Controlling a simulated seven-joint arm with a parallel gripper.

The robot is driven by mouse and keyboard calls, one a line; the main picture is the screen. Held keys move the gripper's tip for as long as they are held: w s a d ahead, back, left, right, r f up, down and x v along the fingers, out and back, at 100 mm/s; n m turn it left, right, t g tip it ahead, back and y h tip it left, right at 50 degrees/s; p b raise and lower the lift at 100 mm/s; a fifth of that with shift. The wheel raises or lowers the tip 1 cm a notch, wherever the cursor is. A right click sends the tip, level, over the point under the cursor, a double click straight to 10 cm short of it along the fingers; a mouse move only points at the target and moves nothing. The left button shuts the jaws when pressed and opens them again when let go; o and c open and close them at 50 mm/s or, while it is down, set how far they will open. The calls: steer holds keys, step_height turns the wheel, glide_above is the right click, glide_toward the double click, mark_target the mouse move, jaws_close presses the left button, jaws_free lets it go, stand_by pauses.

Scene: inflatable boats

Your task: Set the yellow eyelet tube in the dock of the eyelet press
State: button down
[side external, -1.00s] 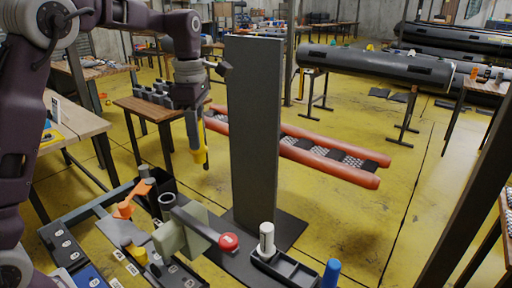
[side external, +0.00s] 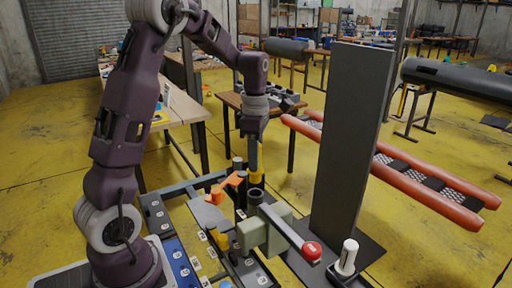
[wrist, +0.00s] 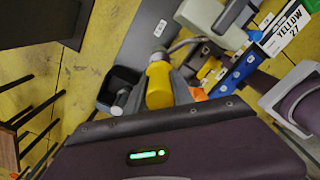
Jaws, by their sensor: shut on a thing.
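The yellow eyelet tube (side external: 257,176) is upright in my gripper (side external: 253,158), low over the eyelet press. It also shows in the wrist view (wrist: 158,85), between my fingers. My gripper is shut on it. The press has a pale green body (side external: 252,233) and a lever with a red knob (side external: 312,250). A dark round cup (side external: 255,197), seemingly the dock, stands beside the green body, just below the tube. I cannot tell whether the tube's lower end touches or enters it.
A tall dark panel (side external: 350,140) stands right of the press. An orange piece (side external: 234,181) is close left of my gripper. A white-topped cylinder (side external: 347,255) stands in a dark tray at right. A label reading YELLOW 27 (wrist: 286,30) shows in the wrist view.

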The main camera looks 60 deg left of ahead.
mark_target(255, 178)
steer(key=shift+f, duration=2.85)
steer(key=shift+f, duration=0.5)
steer(key=c, duration=1)
jaws_free()
steer(key=shift+o, duration=0.2)
steer(key=o, duration=0.4)
